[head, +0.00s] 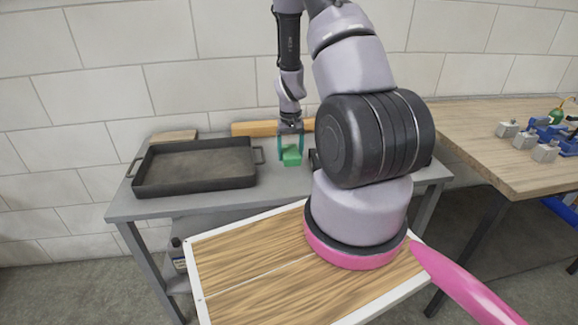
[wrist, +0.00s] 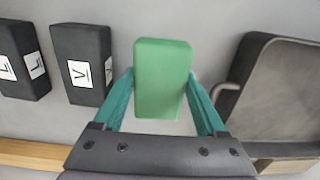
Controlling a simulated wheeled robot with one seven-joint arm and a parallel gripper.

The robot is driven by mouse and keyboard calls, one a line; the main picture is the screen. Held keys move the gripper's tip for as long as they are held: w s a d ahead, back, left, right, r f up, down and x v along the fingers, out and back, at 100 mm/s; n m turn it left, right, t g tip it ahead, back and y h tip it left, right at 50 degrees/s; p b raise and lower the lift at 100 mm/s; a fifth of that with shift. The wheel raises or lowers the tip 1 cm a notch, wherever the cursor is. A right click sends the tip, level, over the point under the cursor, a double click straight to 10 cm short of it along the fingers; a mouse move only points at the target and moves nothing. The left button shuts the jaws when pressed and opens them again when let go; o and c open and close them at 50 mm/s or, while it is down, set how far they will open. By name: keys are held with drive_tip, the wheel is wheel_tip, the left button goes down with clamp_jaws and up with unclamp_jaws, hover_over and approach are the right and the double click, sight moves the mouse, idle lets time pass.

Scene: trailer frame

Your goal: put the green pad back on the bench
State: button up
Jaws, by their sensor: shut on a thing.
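The green pad (wrist: 162,80) is a small green block. My gripper (wrist: 162,95) is shut on it, with a teal finger against each side in the wrist view. In the head view the pad (head: 292,156) hangs from my gripper (head: 290,148) over the grey bench (head: 205,207), between the black tray and my arm. Whether the pad touches the bench top or is just above it, I cannot tell.
A black tray (head: 195,168) with side handles stands on the bench, left of the pad. Black blocks with white labels (wrist: 82,64) lie on the other side, mostly hidden by my arm in the head view. A wooden strip (head: 255,128) lies along the wall. A wooden table (head: 500,150) with clamps is at right.

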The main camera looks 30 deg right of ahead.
sight(291, 173)
drive_tip(key=shift+f, duration=2.65)
drive_tip(key=o, duration=1.4)
drive_tip(key=shift+f, duration=0.15)
